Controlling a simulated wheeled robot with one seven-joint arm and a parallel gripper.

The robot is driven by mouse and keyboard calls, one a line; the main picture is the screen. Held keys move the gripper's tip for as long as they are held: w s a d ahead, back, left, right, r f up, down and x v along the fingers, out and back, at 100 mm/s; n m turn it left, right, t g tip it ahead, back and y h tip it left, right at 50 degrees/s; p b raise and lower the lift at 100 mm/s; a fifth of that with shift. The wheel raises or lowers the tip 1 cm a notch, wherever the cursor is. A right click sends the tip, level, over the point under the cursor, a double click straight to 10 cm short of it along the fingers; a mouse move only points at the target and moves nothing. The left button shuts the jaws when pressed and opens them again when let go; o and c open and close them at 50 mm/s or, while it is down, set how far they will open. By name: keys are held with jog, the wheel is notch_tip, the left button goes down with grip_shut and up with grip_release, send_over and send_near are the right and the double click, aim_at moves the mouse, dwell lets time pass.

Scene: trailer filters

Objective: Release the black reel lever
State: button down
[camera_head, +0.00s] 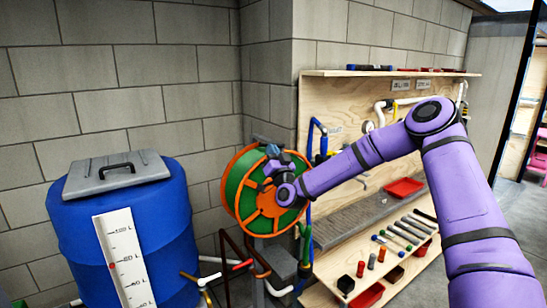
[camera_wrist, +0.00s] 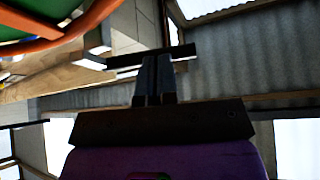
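The reel (camera_head: 236,190), with orange rims and a green drum, stands in front of the block wall in the head view. Part of its rim (camera_wrist: 70,35) shows at the upper left of the wrist view. My gripper (camera_head: 271,153) is at the near face of the reel, in front of its upper middle. In the wrist view its two dark fingers (camera_wrist: 154,75) appear close together. A dark bar (camera_wrist: 125,61) lies across their tips. I cannot tell whether this bar is the black reel lever or part of my gripper. The lever is not clearly distinguishable in the head view.
A blue barrel (camera_head: 155,235) with a grey lid stands to the left of the reel. A wooden bench (camera_head: 333,240) with tools and red trays is to the right. Blue, red and white pipes run below and beside the reel.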

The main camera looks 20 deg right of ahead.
jog(key=r+m+g+h, duration=0.1)
jog(key=m+h, duration=0.1)
jog(key=m, duration=0.1)
jog(key=d+r+m+h, duration=0.1)
jog(key=m+h, duration=0.1)
jog(key=m, duration=0.2)
jog(key=r+m+g+h, duration=0.1)
jog(key=m+h, duration=0.1)
jog(key=m, duration=0.1)
jog(key=shift+w+d+r+m+g+h, duration=0.15)
jog(key=shift+w+r+m+g+h, duration=0.15)
jog(key=shift+r+h, duration=0.1)
jog(key=shift+s+f, duration=0.1)
